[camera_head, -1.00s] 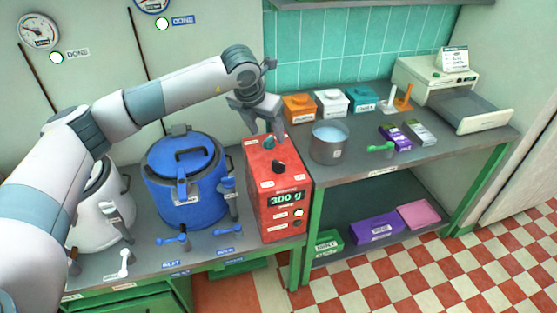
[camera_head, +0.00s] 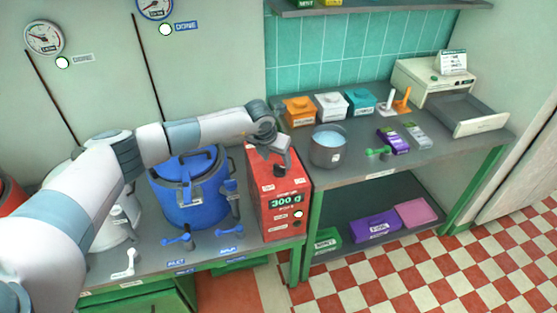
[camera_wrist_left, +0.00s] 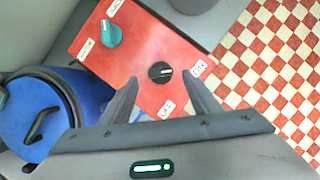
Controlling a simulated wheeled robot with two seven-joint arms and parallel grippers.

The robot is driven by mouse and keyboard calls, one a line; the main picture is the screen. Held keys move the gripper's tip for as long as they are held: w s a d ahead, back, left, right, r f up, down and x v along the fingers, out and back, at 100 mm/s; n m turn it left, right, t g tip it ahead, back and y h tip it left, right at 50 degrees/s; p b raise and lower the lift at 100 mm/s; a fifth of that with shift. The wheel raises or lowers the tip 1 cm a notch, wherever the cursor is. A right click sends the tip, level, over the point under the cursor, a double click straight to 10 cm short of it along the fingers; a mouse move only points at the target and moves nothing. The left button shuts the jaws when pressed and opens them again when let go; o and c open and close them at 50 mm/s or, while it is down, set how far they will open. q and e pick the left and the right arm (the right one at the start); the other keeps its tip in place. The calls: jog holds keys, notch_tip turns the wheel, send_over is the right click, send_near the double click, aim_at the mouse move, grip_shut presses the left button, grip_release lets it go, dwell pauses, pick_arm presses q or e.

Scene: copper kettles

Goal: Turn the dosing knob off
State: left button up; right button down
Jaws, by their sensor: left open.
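The red dosing box (camera_head: 287,210) stands at the right end of the near bench, its display reading 300 g. On its top are a black knob (camera_wrist_left: 160,72) with a pale pointer line and a teal knob (camera_wrist_left: 110,33), each between small white labels. The black knob also shows in the head view (camera_head: 280,170); the teal one is hidden there by my gripper. My left gripper (camera_wrist_left: 160,80) is open and empty above the box, its fingertips to either side of the black knob's near edge in the wrist view. Contact cannot be told. My right gripper is not in view.
A blue kettle (camera_head: 190,200) stands left of the box, with blue taps at its front. A metal pot (camera_head: 328,148) stands to the right on the other bench, before orange, white and teal containers. The floor in front is clear.

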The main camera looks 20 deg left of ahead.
aim_at(279, 166)
pick_arm(q)
jog(key=shift+p+x, duration=0.5)
jog(key=shift+x, duration=1.65)
jog(key=c, duration=1.1)
